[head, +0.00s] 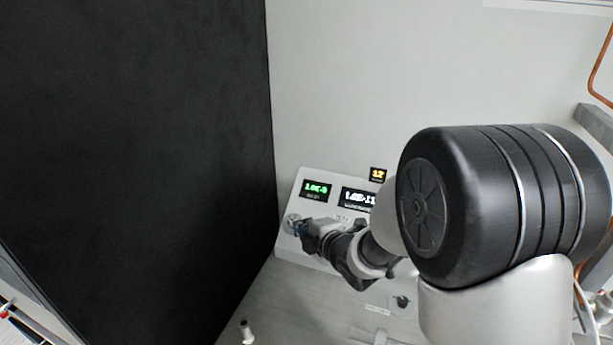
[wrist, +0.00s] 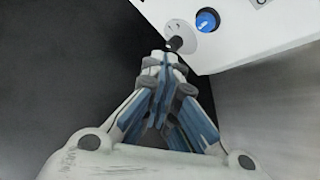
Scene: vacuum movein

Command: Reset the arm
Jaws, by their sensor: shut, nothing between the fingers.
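My gripper (wrist: 168,62) is shut and empty in the wrist view, its fingertips together close to a small dark-tipped lever or knob (wrist: 175,43) on a white panel. I cannot tell whether they touch it. In the head view my gripper (head: 296,224) is at the lower left of the white control panel (head: 288,250), in front of its face. My arm reaches in from the right and hides part of the panel.
The panel carries a green display (head: 316,189), a white-text display (head: 358,199) and a blue knob (wrist: 207,20). A large black surface (head: 140,150) fills the left. A small white peg (head: 246,331) stands at the bottom. Copper pipe (head: 596,75) runs at the right.

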